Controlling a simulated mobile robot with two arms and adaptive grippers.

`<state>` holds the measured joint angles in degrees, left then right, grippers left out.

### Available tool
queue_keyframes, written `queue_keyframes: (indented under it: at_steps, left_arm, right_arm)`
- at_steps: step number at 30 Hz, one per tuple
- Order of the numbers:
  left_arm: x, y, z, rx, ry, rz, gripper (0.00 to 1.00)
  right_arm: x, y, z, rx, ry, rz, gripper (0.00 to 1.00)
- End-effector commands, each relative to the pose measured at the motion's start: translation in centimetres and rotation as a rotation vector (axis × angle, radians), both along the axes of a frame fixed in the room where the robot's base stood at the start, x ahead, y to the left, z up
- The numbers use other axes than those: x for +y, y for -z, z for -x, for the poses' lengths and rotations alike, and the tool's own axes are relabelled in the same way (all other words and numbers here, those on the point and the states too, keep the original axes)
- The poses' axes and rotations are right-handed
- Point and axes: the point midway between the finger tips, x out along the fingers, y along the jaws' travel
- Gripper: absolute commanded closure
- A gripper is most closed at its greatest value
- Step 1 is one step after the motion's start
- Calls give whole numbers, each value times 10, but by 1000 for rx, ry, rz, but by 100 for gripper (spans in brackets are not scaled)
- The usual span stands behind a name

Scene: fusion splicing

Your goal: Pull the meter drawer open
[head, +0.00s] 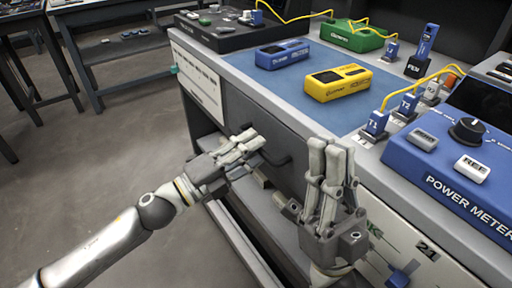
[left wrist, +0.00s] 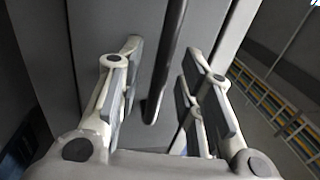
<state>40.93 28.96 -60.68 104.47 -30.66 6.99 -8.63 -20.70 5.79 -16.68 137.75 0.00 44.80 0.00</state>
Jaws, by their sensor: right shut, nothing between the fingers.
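The meter drawer (head: 256,115) is a grey front panel below the blue-matted bench top and looks flush with the bench. Its dark bar handle (head: 279,160) is partly hidden behind my left gripper (head: 252,143). In the left wrist view the handle (left wrist: 167,65) runs between the spread fingers of my left gripper (left wrist: 160,75), with a gap on both sides. My right gripper (head: 331,150) is shut and empty, fingers pointing up, in front of the bench's front at the right.
On the bench are a blue meter (head: 282,54), a yellow meter (head: 338,83), a green device (head: 350,37) and a large blue power meter (head: 455,165). Yellow fibre cables run between blue connectors. An open shelf lies below the drawer. The floor (head: 110,150) at left is clear.

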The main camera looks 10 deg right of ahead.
Motion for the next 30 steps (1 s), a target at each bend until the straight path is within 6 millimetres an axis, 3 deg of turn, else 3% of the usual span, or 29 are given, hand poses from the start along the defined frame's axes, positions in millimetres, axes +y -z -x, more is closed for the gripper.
queue_keyframes:
  at_steps: [4, 13, 21, 30]
  left_arm:
    - [-11, -2, -4, -1, 1, 0, 66]
    - [-13, -2, -5, 0, 0, -1, 66]
    - [-13, -2, -5, 0, 0, -1, 98]
    - [-13, -2, -5, 0, 0, -1, 100]
  right_arm:
    - [-2, -1, 8, -43, -2, -15, 100]
    - [-2, -2, 11, -54, -3, -18, 100]
    - [-2, -2, 11, -53, -3, -17, 100]
    - [-2, -2, 10, -53, -3, -17, 100]
